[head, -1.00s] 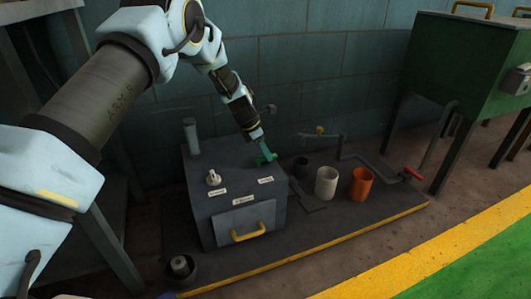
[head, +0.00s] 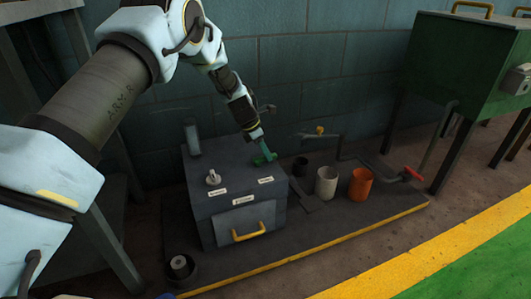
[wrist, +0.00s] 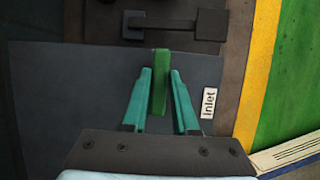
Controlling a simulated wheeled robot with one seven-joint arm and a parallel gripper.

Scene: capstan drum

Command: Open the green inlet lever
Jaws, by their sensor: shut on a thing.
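The green inlet lever (wrist: 159,82) stands up between my gripper's two teal fingers in the wrist view. My gripper (wrist: 160,85) is shut on it, with a finger on each side near the lever's top part. A white label reading "Inlet" (wrist: 208,102) lies to the right of the lever. In the head view, my gripper (head: 264,156) is at the back right of the top of the dark grey box (head: 225,180). There the fingers and the lever blend together, so the lever's exact angle is hard to tell.
A pale knob (head: 213,178) and a grey post (head: 192,138) stand on the box. A yellow handle (head: 248,233) is on its front. A white cup (head: 326,184) and an orange cup (head: 360,185) stand to the right, near a pipe with a red handle (head: 412,173).

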